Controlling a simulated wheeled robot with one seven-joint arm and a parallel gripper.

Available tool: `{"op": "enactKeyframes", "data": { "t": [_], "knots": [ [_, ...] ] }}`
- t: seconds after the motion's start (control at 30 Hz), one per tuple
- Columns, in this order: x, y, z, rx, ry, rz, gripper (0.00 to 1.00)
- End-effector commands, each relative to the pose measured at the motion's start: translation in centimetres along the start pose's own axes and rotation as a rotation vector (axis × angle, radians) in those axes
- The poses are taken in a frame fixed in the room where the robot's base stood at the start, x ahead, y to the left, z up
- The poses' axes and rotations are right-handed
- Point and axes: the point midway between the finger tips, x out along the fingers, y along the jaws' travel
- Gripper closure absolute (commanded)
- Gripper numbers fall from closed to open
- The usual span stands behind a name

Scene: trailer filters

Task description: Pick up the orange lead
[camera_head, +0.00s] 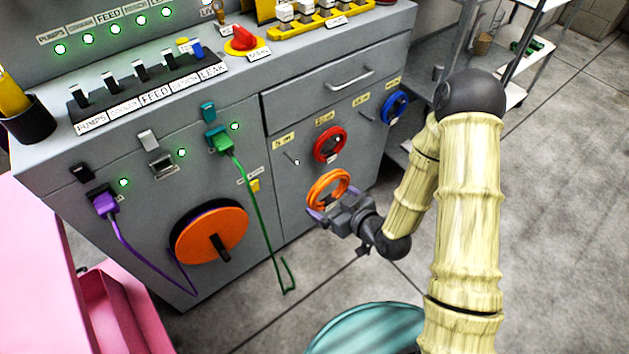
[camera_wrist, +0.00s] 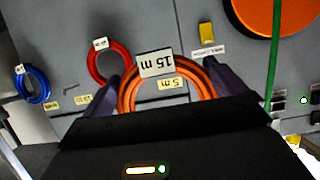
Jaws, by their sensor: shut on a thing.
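The orange lead (camera_head: 328,186) is a coiled ring at the front of the grey cabinet, below a red coil. My gripper (camera_head: 331,217) is at the lower part of the ring and is shut on it. The bottom of the coil is hidden behind the gripper body. I cannot tell whether the coil still rests on its peg.
A red coil (camera_head: 330,145) and a blue coil (camera_head: 395,106) hang on the cabinet (camera_head: 275,190). An orange disc with a black handle (camera_head: 211,235) and a dangling green cable (camera_head: 255,205) are to the left. A teal round object (camera_head: 365,328) stands in front.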

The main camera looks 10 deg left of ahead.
Motion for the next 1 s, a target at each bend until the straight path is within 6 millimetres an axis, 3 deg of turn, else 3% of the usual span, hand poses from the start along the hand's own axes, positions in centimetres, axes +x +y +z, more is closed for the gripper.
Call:
{"op": "enactKeyframes", "data": {
  "t": [0.03, 0.33, 1.0],
  "knots": [
    [-1.2, 0.0, 0.2, 0.005, -0.003, 0.002, 0.40],
    [-2.9, 0.1, 0.8, 0.002, -0.001, 0.001, 0.40],
    [-3.2, 0.1, 1.3, 0.000, 0.002, 0.003, 0.40]
  ]
}}
